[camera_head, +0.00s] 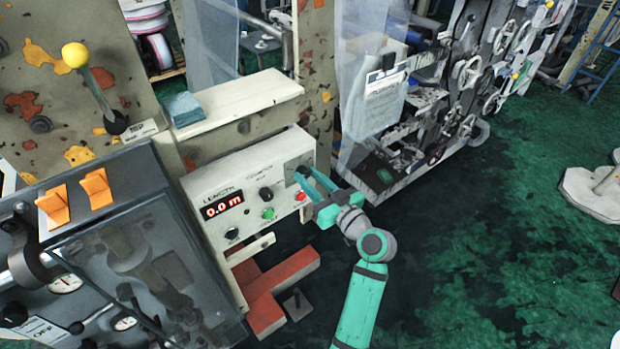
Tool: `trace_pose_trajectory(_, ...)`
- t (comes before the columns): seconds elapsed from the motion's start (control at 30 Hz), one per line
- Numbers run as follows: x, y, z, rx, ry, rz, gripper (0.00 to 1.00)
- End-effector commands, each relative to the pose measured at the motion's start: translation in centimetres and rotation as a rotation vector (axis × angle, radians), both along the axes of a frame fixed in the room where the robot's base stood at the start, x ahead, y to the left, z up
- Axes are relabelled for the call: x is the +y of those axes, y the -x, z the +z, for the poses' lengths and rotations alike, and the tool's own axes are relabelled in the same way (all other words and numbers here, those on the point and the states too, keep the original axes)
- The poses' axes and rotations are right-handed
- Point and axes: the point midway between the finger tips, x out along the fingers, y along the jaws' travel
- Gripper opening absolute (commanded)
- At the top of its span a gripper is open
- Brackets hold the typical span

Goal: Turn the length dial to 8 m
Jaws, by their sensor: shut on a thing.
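The white control box (225,178) carries the label LENGTH and a red display (222,206) that reads 0.0 m. A dial (297,168) with a grey face plate sits at the right end of its front panel. My teal gripper (302,178) reaches in from the lower right, and its fingers are shut on the knob of this dial. The fingers hide most of the knob, and I cannot read its pointer or scale.
Close by on the panel are a black knob (265,193), a green button (268,213), a red button (300,196) and a lower black knob (232,233). A grey cabinet (130,215) stands left. Red blocks (275,285) lie below. Green floor is open to the right.

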Motion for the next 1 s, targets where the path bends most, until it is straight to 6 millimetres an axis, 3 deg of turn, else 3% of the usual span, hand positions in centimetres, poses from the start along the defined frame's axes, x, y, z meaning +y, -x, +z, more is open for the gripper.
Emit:
trace_pose_trajectory(0.8,0.27,-0.05,0.15,-0.072,0.095,0.003,0.06)
trace_pose_trajectory(0.83,0.27,-0.05,0.14,-0.072,0.095,0.003,0.36)
trace_pose_trajectory(0.87,0.25,-0.05,0.14,-0.072,0.095,0.003,0.43)
trace_pose_trajectory(0.9,0.23,-0.05,0.12,-0.072,0.095,0.003,0.47)
trace_pose_trajectory(1.0,0.15,-0.02,0.08,-0.07,0.095,0.002,0.47)
